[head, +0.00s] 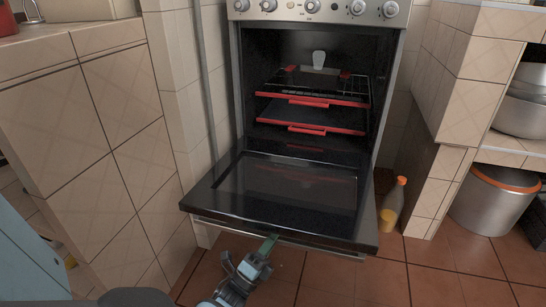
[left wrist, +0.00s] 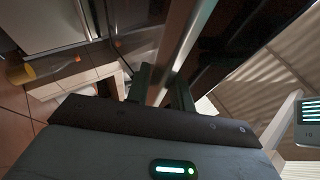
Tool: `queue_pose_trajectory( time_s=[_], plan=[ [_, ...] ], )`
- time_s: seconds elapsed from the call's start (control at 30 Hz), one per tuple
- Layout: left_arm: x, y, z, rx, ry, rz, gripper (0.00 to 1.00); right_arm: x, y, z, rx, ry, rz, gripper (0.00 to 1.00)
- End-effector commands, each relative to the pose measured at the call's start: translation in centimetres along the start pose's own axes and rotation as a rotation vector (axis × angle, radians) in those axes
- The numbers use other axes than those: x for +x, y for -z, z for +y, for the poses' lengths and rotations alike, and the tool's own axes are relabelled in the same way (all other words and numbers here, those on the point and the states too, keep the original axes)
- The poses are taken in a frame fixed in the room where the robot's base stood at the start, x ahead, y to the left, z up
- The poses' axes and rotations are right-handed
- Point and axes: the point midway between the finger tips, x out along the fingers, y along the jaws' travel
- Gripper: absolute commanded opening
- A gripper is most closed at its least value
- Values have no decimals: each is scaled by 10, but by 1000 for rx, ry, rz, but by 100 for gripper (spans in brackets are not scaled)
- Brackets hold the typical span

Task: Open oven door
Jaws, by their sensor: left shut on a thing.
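The oven (head: 312,90) stands in the middle of the head view with its cavity in sight. Its dark glass door (head: 285,190) is folded far down and reaches out toward me, close to level. A metal handle (head: 215,224) runs along the door's front edge. My left gripper (head: 266,246) is at this edge, left of its middle, and is shut on the handle. In the left wrist view the handle bar (left wrist: 183,50) passes between the fingers of my left gripper (left wrist: 160,88). My right gripper is in neither view.
Red-edged racks (head: 310,102) are inside the oven. Tiled counters flank the oven, with a metal pot (head: 490,205) at the right. Open floor lies in front.

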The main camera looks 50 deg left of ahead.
Motion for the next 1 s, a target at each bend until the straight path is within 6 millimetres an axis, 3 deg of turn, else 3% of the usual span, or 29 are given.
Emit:
queue_pose_trajectory(
  time_s=[0.53, 0.57, 0.67, 1.0],
  plan=[
    [4, -1, 2, 6, 11, -2, 0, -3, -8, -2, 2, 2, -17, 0],
    [4, -1, 2, 7, 11, -2, 24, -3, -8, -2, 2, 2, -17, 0],
    [3, -1, 1, 6, 12, -2, 37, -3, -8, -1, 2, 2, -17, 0],
    [-3, 0, 2, 3, 10, -1, 38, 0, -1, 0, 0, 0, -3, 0]
  ],
)
